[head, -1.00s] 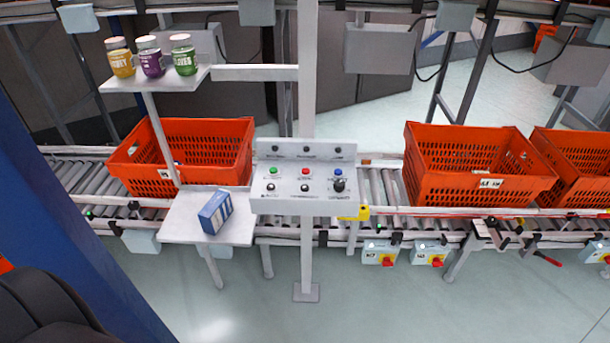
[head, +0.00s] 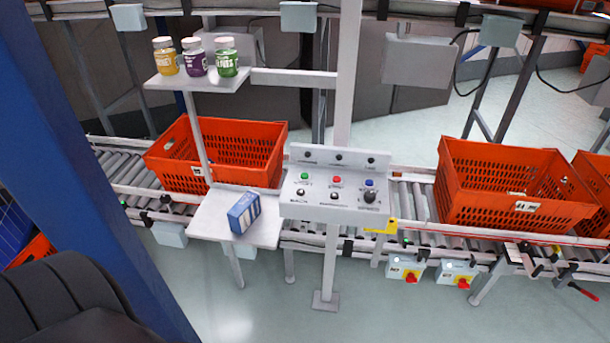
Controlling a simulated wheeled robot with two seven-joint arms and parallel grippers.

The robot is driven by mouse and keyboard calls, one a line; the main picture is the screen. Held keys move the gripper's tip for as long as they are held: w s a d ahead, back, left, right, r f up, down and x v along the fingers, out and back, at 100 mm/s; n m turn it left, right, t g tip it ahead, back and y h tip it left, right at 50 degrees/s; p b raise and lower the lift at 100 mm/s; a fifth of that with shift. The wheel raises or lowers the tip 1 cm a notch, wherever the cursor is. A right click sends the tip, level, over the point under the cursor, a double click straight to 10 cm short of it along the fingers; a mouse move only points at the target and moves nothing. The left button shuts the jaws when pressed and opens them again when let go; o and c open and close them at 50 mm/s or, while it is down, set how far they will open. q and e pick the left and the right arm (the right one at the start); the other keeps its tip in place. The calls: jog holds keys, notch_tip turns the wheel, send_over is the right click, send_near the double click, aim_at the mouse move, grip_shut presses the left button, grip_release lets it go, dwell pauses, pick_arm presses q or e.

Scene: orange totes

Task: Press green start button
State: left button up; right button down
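The green start button (head: 305,177) is a small round button at the left of the upper row on the sloped grey control panel (head: 320,212). A red button (head: 337,180) and a blue button (head: 369,183) sit to its right. Black knobs show in the row below. The panel stands on a grey post in front of the conveyor. Neither of my grippers shows in the head view. A dark rounded form, partly cut off, fills the lower left corner.
A blue pillar (head: 90,190) rises at the left. A small shelf (head: 215,222) beside the panel holds a blue box (head: 244,212). Three jars stand on an upper shelf (head: 190,86). Orange totes (head: 235,150) sit on the roller conveyor (head: 125,170). The floor before the panel is clear.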

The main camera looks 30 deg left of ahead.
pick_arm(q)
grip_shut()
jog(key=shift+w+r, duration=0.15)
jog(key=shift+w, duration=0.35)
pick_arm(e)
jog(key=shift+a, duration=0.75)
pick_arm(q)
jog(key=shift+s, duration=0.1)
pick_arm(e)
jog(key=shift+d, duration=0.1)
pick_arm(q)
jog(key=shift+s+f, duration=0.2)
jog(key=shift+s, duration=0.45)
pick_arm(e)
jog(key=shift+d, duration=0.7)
